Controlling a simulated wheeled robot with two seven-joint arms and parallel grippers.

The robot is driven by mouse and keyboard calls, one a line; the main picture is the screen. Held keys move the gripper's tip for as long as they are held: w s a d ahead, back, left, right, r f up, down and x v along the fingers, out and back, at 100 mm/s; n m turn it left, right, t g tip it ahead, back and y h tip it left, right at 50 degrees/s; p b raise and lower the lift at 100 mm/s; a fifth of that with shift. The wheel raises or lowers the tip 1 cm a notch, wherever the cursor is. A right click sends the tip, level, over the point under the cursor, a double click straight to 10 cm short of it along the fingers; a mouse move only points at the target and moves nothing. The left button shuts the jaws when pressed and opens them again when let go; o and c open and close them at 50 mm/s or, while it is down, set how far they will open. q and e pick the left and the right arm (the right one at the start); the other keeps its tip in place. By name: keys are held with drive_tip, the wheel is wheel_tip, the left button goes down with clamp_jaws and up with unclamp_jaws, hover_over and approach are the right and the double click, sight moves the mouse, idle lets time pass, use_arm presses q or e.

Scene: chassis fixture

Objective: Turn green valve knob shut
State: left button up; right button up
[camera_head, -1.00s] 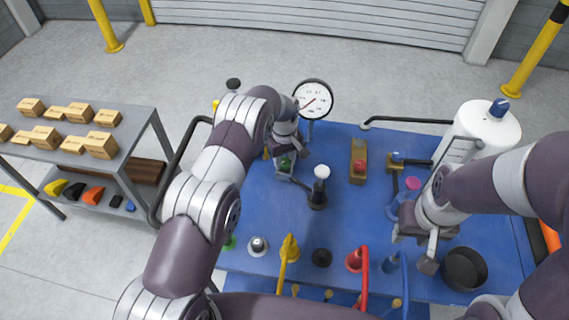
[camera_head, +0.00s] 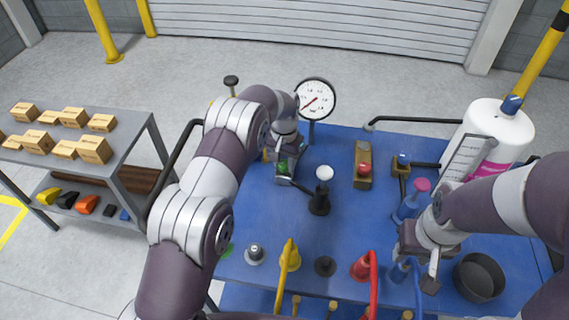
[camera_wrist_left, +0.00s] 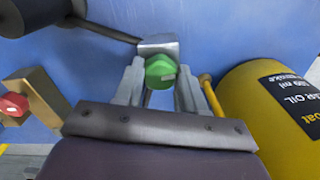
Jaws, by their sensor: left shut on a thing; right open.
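The green valve knob (camera_head: 284,167) sits on a small grey valve block near the back left of the blue bench. In the left wrist view the faceted green knob (camera_wrist_left: 160,69) has a pale mark on its face and sits between the fingers. My left gripper (camera_head: 286,174) comes down over it, and its jaws are shut on the knob with one finger (camera_wrist_left: 160,82) on each side. The fingers and wrist partly hide the knob in the head view. My right gripper (camera_head: 416,268) is open and empty over the right side of the bench.
A round gauge (camera_head: 315,99) stands behind the knob. A yellow container (camera_wrist_left: 270,115) is close beside my left gripper. A black bowl (camera_head: 479,279) lies near my right gripper.

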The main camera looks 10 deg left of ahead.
sight(284, 164)
use_arm(q)
drive_tip(key=shift+w+r+m, duration=0.1)
drive_tip(key=shift+m, duration=0.8)
drive_tip(key=shift+b, duration=0.3)
drive_tip(key=o, duration=1)
drive_tip(key=shift+o, duration=0.3)
wheel_tip(284, 164, up, 13)
drive_tip(key=p, duration=1)
